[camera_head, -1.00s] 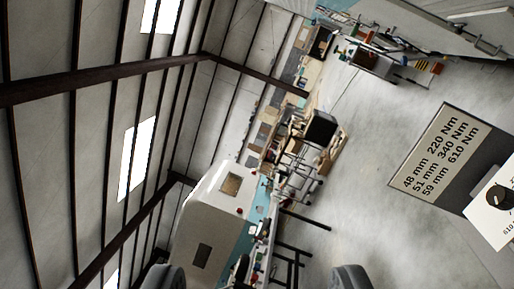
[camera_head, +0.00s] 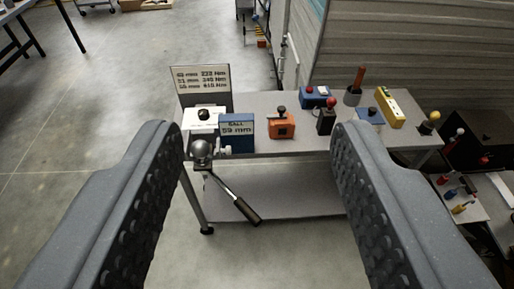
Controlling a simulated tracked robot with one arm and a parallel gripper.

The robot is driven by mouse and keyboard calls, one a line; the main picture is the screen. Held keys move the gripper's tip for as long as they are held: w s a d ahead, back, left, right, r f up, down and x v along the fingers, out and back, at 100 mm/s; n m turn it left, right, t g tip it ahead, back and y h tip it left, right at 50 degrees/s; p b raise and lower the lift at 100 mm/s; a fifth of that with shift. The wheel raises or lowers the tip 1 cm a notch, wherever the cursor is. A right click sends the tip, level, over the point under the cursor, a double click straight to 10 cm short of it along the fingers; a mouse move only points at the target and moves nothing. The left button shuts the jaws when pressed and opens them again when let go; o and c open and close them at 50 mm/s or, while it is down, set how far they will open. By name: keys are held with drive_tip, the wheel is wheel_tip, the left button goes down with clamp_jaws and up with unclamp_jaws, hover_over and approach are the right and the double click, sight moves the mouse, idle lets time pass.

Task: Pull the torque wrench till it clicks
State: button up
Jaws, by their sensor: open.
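The torque wrench (camera_head: 233,195) has a black grip and a silver shaft. It slants down to the right from a round metal head (camera_head: 203,150) at the front left of the grey table (camera_head: 300,145). My gripper (camera_head: 256,155) is open and empty, its two dark padded fingers spread wide at left and right. The wrench shows between the fingers, farther off, and nothing touches it. A blue box (camera_head: 237,133) labelled 59 mm stands beside the head. A white box with a black dial (camera_head: 203,117) is behind it.
A sign (camera_head: 200,80) lists sizes with Nm values. An orange box (camera_head: 281,125), blue box (camera_head: 316,98), dark device (camera_head: 326,122), cup with a red-brown handle (camera_head: 353,96) and yellow block (camera_head: 389,108) stand on the table. The camper wall (camera_head: 400,45) is behind.

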drive_tip(key=w+a+f+n+y, duration=0.1)
drive_tip(key=w+a+f, duration=0.3)
drive_tip(key=w+f, duration=0.3)
drive_tip(key=w+a+f+n, duration=0.2)
drive_tip(key=w+a+f, duration=0.2)
drive_tip(key=w+f, duration=0.3)
drive_tip(key=w+a+f+n+y, duration=0.1)
drive_tip(key=w+a+f, duration=0.2)
drive_tip(key=w+f, duration=0.4)
drive_tip(key=w+a+f+n+h+b, duration=0.1)
drive_tip(key=w+f+n+h, duration=0.15)
drive_tip(key=f, duration=1.15)
drive_tip(key=w+f+n+h, duration=0.1)
drive_tip(key=f+h, duration=0.2)
drive_tip(key=f, duration=1.1)
drive_tip(key=s+d+f+n+t+h, duration=0.1)
drive_tip(key=s+d+f+n+h, duration=0.2)
drive_tip(key=f, duration=0.4)
drive_tip(key=s+d+f+n+h, duration=0.1)
drive_tip(key=s+d+f+n, duration=0.2)
drive_tip(key=f, duration=0.4)
drive_tip(key=b+x, duration=0.2)
drive_tip(key=x, duration=0.9)
drive_tip(key=shift+w+r+b, duration=0.2)
drive_tip(key=shift+w+b, duration=0.2)
drive_tip(key=shift+w, duration=0.1)
drive_tip(key=shift+a+m, duration=0.15)
drive_tip(key=shift+m, duration=0.1)
